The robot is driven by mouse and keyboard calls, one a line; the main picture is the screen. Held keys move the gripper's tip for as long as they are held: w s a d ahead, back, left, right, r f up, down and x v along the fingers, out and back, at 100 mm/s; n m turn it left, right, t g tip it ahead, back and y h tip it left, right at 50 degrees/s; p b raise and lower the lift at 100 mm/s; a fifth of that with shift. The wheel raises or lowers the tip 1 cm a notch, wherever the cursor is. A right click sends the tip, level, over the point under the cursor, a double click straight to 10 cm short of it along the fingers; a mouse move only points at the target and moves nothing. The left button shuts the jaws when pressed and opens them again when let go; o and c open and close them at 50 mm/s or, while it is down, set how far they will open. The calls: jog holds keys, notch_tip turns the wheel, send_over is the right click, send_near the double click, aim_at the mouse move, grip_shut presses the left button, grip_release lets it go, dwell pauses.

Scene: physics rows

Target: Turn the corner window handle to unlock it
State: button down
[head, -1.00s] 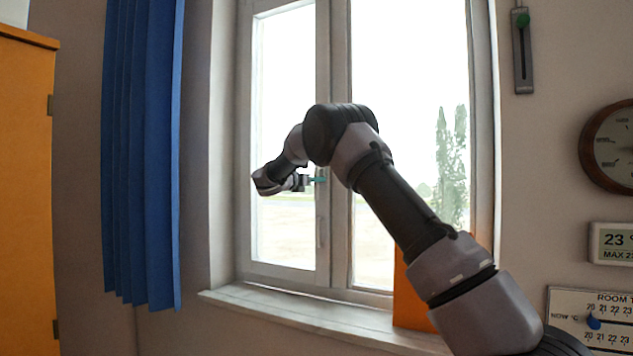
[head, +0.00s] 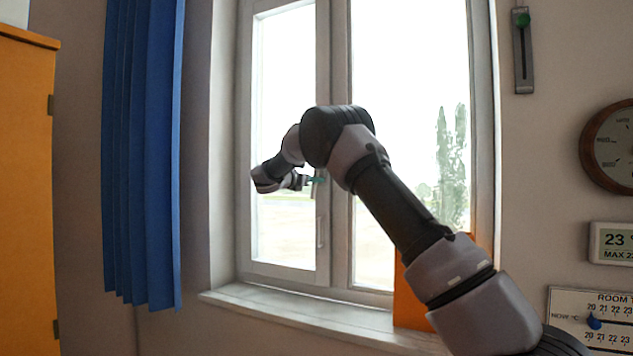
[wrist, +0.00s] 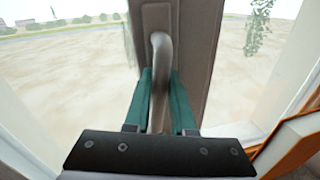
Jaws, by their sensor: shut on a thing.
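The window handle (wrist: 160,62) is a grey bent bar on the dark upright of the window frame in the wrist view. Its top curves toward the frame, and its grip runs down between my teal fingers. My gripper (wrist: 162,88) is shut on this grip, with one finger on each side. In the head view my gripper (head: 317,180) is small, at the middle upright of the window (head: 323,120). The handle is mostly hidden there by the gripper and is too small to read its exact angle. The window sash looks closed.
A slim upright fitting (head: 320,232) sits lower on the same sash. The sill (head: 300,310) runs below, with an orange object (head: 410,300) standing on it behind my arm. A blue curtain (head: 143,150) hangs at left.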

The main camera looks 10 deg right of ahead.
jog(key=m, duration=0.2)
jog(key=a+m, duration=0.1)
jog(key=shift+w+a+r+y, duration=0.1)
jog(key=shift+w+r+y, duration=0.2)
jog(key=shift+w, duration=0.1)
jog(key=shift+w+a+r+m+t+y, duration=0.15)
jog(key=shift+w+a+r+m+y, duration=0.3)
jog(key=shift+m, duration=1.4)
jog(key=shift+a+r+m+t+y, duration=0.15)
jog(key=shift+r+m+y, duration=0.5)
jog(key=shift+m, duration=1.15)
jog(key=shift+w+a+r+m+t+y, duration=0.1)
jog(key=shift+w+a+r+m+y, duration=0.45)
jog(key=shift+m, duration=1.3)
jog(key=shift+s+d+r, duration=0.25)
jog(key=shift+s, duration=0.05)
jog(key=c, duration=0.8)
grip_release()
jog(key=shift+o, duration=0.2)
jog(key=shift+s+a, duration=0.1)
jog(key=v, duration=1)
jog(key=shift+s+a, duration=0.2)
jog(key=shift+s, duration=0.05)
